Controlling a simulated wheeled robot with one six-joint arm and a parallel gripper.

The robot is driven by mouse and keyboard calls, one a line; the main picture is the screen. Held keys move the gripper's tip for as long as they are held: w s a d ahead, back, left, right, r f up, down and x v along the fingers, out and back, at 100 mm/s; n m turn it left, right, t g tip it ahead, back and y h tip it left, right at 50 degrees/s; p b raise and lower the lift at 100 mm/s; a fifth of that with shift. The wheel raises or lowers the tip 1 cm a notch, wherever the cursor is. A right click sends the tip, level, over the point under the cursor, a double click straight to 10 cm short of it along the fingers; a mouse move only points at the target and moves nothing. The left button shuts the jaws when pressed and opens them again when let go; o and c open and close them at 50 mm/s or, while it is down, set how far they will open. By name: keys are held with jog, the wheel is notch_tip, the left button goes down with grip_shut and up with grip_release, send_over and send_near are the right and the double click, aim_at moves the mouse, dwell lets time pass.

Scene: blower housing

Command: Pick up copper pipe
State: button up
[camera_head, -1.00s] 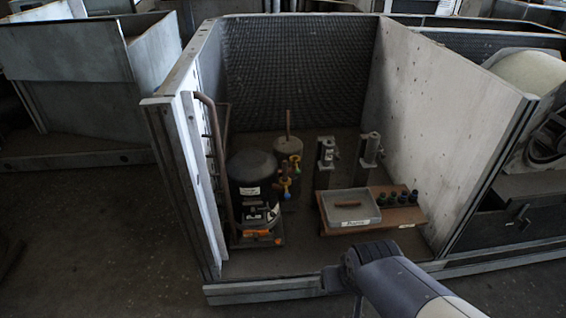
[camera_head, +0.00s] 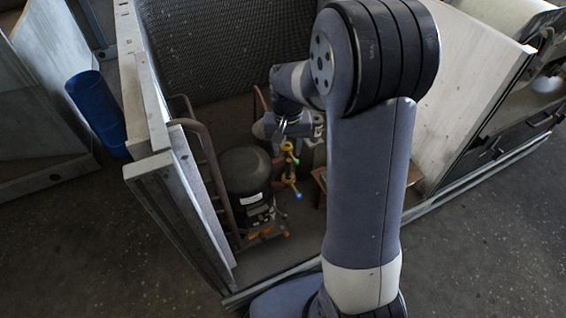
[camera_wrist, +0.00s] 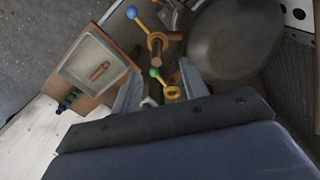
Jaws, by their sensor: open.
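In the wrist view a short copper pipe (camera_wrist: 99,71) lies in a pale shallow tray (camera_wrist: 70,70) on a brown board, left of my gripper (camera_wrist: 162,84). My gripper's two fingers are apart, with nothing seen held. Behind or between them show a green-tipped valve handle (camera_wrist: 155,73) and a yellow ring (camera_wrist: 172,93). In the head view my gripper (camera_head: 287,127) hangs inside the housing, above the brass valves (camera_head: 288,172), which have blue and yellow handles. There my arm hides the tray and the copper piece. A thin upright copper-coloured rod (camera_head: 261,98) stands behind my wrist.
A black compressor (camera_head: 246,172) stands left of the valves and shows large in the wrist view (camera_wrist: 233,40). A bent brown pipe (camera_head: 213,165) runs along the left housing wall (camera_head: 165,150). A blue bin (camera_head: 96,108) stands outside it. Dark knobs (camera_wrist: 67,101) sit beside the tray.

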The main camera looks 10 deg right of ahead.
aim_at(289, 167)
jog(key=f, duration=0.3)
jog(key=f+b, duration=0.1)
jog(key=f, duration=0.2)
jog(key=f+b, duration=0.1)
jog(key=f, duration=0.2)
jog(key=shift+d, duration=0.3)
jog(key=shift+r, duration=0.1)
jog(key=shift+c, duration=0.3)
grip_shut()
